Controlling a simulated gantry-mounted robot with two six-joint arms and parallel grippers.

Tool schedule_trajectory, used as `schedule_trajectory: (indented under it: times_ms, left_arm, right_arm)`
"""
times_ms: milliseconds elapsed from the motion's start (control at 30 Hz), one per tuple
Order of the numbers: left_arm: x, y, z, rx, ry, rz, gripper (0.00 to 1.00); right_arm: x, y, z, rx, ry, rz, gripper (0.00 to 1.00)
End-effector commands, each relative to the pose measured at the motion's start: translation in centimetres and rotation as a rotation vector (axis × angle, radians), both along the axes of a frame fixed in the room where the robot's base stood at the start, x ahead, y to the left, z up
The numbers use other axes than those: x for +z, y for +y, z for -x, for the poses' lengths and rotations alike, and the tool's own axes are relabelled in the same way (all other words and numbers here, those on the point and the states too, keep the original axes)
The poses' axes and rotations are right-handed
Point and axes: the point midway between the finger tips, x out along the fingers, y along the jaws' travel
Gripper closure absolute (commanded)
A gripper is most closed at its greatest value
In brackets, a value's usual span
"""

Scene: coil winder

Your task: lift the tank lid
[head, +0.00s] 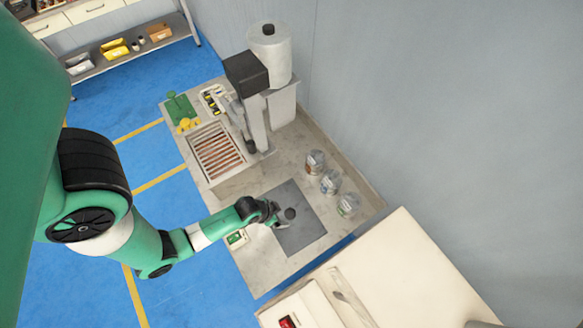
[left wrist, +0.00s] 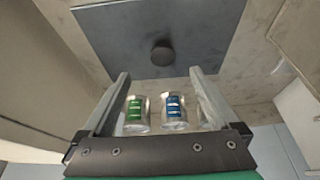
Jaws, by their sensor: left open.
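The tank lid (head: 305,228) is a flat dark grey square plate lying on the grey bench top. A round dark knob (head: 290,213) stands on it. In the left wrist view the lid (left wrist: 120,40) fills the upper middle, and its knob (left wrist: 162,53) lies just beyond the space between the fingertips. My left gripper (head: 277,214) is over the lid beside the knob. In the left wrist view the left gripper (left wrist: 160,74) has its fingers spread with nothing held between them. My right gripper shows in neither view.
Several labelled cans, one of them here (head: 330,181), stand right of the lid. A slatted tray (head: 215,152) and a winder column (head: 256,120) stand behind it. A pale table (head: 400,265) is at the front right. A grey wall (head: 440,130) borders the right.

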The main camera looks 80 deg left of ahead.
Motion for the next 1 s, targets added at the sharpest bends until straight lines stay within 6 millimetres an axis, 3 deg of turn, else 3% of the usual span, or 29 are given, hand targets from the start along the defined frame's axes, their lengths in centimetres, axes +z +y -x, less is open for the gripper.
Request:
schedule_trajectory:
  times_ms: [33,133,433,700,967,1000]
  left_arm:
    - [-1.5,0.2,-0.5,-0.001,-0.001,-0.001,0.05]
    - [-3.1,0.4,-1.2,-0.001,0.0,0.0,0.05]
    - [-4.5,0.7,-1.9,0.0,-0.003,-0.001,0.05]
    - [-8.5,1.7,-3.6,-0.001,-0.002,-0.001,0.05]
    - [-8.6,1.8,-3.8,-0.001,-0.003,-0.001,0.05]
    - [-8.6,1.8,-3.8,-0.001,-0.003,-0.001,0.1]
  right_arm:
    - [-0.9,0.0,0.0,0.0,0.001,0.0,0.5]
    - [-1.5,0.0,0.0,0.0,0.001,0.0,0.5]
    - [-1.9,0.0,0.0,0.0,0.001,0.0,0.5]
    - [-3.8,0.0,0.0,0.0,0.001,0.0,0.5]
    - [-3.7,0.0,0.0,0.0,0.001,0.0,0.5]
    - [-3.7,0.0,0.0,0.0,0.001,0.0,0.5]
